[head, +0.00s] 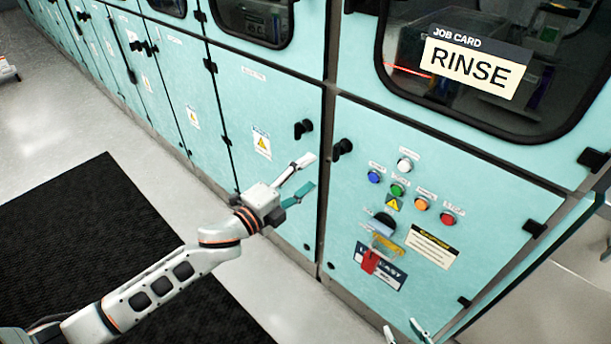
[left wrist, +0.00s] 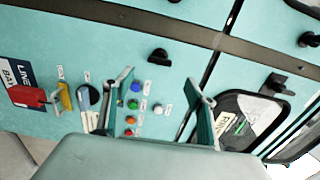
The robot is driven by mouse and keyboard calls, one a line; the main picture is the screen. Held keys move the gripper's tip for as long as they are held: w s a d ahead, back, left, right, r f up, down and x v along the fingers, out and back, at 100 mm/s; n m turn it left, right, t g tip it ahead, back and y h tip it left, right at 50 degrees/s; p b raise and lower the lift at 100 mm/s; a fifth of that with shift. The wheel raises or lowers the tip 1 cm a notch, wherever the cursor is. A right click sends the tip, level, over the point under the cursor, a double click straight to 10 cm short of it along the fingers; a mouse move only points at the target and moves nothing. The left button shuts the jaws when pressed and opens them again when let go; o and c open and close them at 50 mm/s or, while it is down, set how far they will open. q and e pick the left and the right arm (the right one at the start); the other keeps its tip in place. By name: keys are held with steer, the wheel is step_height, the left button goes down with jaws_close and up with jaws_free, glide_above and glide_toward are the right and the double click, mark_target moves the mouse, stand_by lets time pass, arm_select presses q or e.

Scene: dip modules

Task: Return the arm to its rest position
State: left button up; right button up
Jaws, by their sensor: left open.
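My left gripper (head: 307,172) is open and empty, held out in front of the teal cabinet (head: 285,120), left of the button panel. In the left wrist view, its two fingers (left wrist: 162,80) stand well apart with nothing between them, and the buttons show beyond. My left arm (head: 165,283) reaches in from the lower left over the floor. The tips of my right gripper (head: 402,331) show at the bottom edge of the head view, spread apart with nothing seen between them. The rest of my right arm is out of view.
The panel has several coloured buttons (head: 397,190), a dark rotary switch (head: 385,221), a yellow hasp (head: 388,243) and a red lock-like piece (head: 370,262). A RINSE job card (head: 465,66) is on the window. A black mat (head: 85,240) and open floor lie at left.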

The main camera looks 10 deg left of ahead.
stand_by(0.4)
arm_select(q)
steer(key=s+a+f+n+g+y, duration=0.1)
steer(key=s+a+f+n+y, duration=0.1)
steer(key=s+a+f+n, duration=0.2)
steer(key=s+a+f+n+g+y, duration=0.1)
steer(key=s+a+f+n+y, duration=0.2)
steer(key=s+f+n, duration=0.6)
steer(key=s+a+f+n+g+y, duration=0.1)
steer(key=s+a+f+n, duration=0.5)
steer(key=s+f, duration=0.6)
steer(key=shift+s+a+n+g+y, duration=0.3)
steer(key=shift+n+g+y, duration=0.1)
steer(key=shift+n+y, duration=0.45)
